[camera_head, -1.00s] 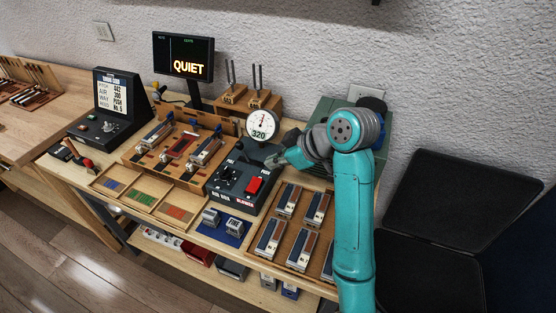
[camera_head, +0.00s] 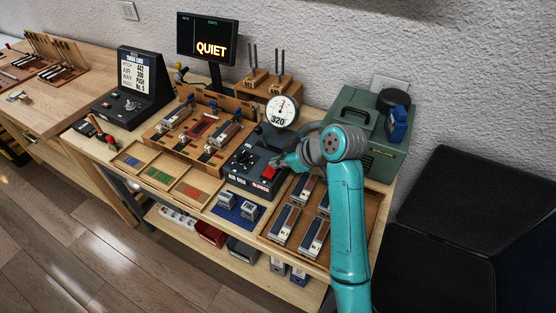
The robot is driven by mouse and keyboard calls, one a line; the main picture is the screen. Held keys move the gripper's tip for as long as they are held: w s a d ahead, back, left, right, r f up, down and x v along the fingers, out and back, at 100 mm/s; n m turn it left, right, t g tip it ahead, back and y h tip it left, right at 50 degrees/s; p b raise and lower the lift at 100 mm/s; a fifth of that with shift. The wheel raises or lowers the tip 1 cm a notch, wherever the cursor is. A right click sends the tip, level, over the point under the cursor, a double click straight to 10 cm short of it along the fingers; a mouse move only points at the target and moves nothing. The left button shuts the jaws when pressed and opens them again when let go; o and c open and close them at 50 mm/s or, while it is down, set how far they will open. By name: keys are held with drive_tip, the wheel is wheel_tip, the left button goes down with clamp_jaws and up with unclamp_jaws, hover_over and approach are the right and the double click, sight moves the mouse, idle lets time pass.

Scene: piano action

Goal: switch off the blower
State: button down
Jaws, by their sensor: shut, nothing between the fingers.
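The blower's control box (camera_head: 240,168) is a dark unit on the bench, with a round dial gauge (camera_head: 282,111) reading 320 above it. The red blower switch (camera_head: 267,173) is on the right part of its top, above a red-lettered label (camera_head: 262,186). My gripper (camera_head: 276,162) is shut and empty, right at the red switch and partly over it. I cannot tell whether it touches the switch. The green blower housing (camera_head: 352,112) stands at the back right, behind my arm. A screen (camera_head: 207,40) shows QUIET.
A wooden rack with reed-like blocks (camera_head: 200,130) stands left of the box. A shallow tray with several blocks (camera_head: 268,235) lies to the right, partly behind my arm. Colored compartments (camera_head: 160,176) and a blue mat (camera_head: 226,213) lie in front.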

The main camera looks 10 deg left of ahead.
drive_tip(key=shift+w+f, duration=0.1)
drive_tip(key=shift+f, duration=0.15)
drive_tip(key=shift+s+a+r, duration=0.2)
drive_tip(key=shift+s+r, duration=0.05)
drive_tip(key=shift+s, duration=0.5)
drive_tip(key=shift+r, duration=0.1)
drive_tip(key=shift+w+r, duration=0.1)
drive_tip(key=shift+r, duration=0.2)
drive_tip(key=r, duration=0.4)
drive_tip(key=shift+w+d, duration=0.1)
drive_tip(key=shift+d, duration=0.25)
drive_tip(key=w+v, duration=0.1)
drive_tip(key=v, duration=0.8)
drive_tip(key=shift+d, duration=0.35)
